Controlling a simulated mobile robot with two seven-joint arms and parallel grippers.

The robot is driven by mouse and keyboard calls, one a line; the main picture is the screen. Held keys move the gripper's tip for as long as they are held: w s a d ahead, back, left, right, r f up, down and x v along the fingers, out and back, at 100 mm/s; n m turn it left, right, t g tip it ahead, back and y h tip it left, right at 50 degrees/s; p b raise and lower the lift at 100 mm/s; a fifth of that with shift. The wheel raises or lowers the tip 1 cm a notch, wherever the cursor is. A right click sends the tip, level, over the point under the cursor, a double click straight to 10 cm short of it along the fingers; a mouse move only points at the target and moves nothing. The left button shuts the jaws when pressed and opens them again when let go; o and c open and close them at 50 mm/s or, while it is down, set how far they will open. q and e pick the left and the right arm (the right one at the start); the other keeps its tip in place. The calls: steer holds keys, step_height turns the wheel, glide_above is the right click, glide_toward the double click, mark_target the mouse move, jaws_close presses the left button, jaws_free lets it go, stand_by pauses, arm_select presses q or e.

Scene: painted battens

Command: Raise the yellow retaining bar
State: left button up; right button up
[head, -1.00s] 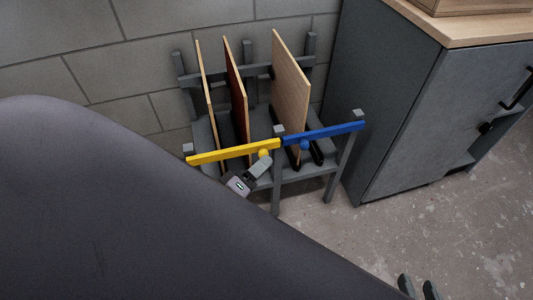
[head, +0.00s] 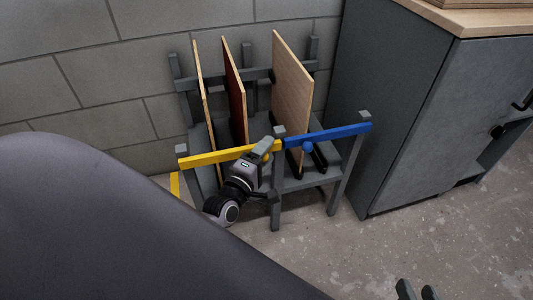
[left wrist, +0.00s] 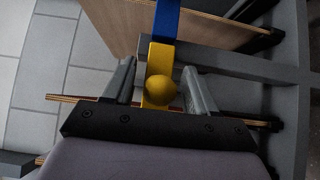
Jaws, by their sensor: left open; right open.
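The yellow retaining bar (head: 212,157) lies roughly level across the front of the left half of a grey rack. Its round yellow knob (left wrist: 161,91) is near the end by the blue bar. My left gripper (head: 265,151) is at that knob end and hides part of it in the head view. In the left wrist view my left gripper (left wrist: 160,86) is open, with a finger on each side of the bar and knob and gaps showing. My right gripper (head: 417,291) is open and empty at the bottom edge of the head view, away from the rack.
A blue bar (head: 335,134) with a blue knob crosses the rack's right half. Several upright boards, including a pale wooden one (head: 292,80), stand in the rack (head: 275,215). A block wall is behind. A grey cabinet (head: 400,120) stands right. The floor in front is clear.

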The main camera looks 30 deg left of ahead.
arm_select(q)
steer(key=shift+w, duration=0.35)
jaws_close()
steer(key=shift+r, duration=0.15)
